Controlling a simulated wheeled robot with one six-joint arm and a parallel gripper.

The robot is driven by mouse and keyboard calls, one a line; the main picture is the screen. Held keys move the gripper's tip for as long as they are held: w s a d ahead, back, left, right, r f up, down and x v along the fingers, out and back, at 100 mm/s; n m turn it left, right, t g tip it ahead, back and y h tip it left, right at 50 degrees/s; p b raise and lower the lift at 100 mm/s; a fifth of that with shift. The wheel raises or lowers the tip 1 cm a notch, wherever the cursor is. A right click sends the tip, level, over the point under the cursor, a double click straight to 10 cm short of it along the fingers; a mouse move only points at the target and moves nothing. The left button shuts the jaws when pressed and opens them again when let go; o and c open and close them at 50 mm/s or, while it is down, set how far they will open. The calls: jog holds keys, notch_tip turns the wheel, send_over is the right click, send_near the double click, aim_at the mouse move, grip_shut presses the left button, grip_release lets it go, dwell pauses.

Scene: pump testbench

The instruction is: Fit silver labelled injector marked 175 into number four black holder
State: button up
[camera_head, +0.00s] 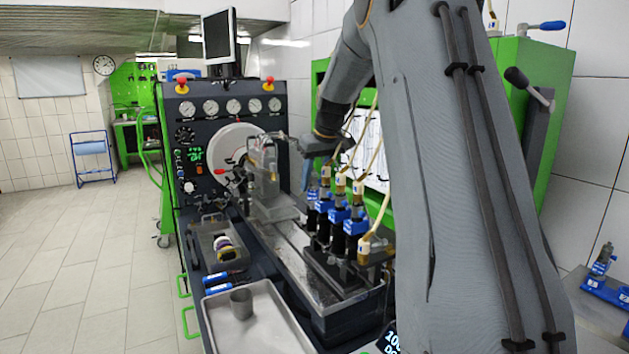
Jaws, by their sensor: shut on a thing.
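My gripper (308,163) is above the far end of the row of black holders (322,228) on the test bench. It is shut on a slim silver injector (312,184), which hangs roughly upright over or in the farthest holder. At this size I cannot tell whether it is seated, and its label cannot be read. The nearer holders carry injectors with blue clamps and yellow-topped connectors (358,188). The holder numbers cannot be read. My arm hides the space right of the row.
A grey tray (262,325) with a metal cup (241,303) stands at the front. A smaller tray (208,240) lies behind it. Hoses hang close around the holders. Another injector (603,262) stands in a blue rack (606,291) at far right. The floor at left is clear.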

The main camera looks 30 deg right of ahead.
jog(key=shift+f+b, duration=0.3)
jog(key=shift+f, duration=0.2)
jog(key=o, duration=1.1)
jog(key=p+v, duration=0.6)
jog(key=v, duration=0.5)
jog(key=shift+p, duration=0.35)
jog(key=shift+a, duration=0.15)
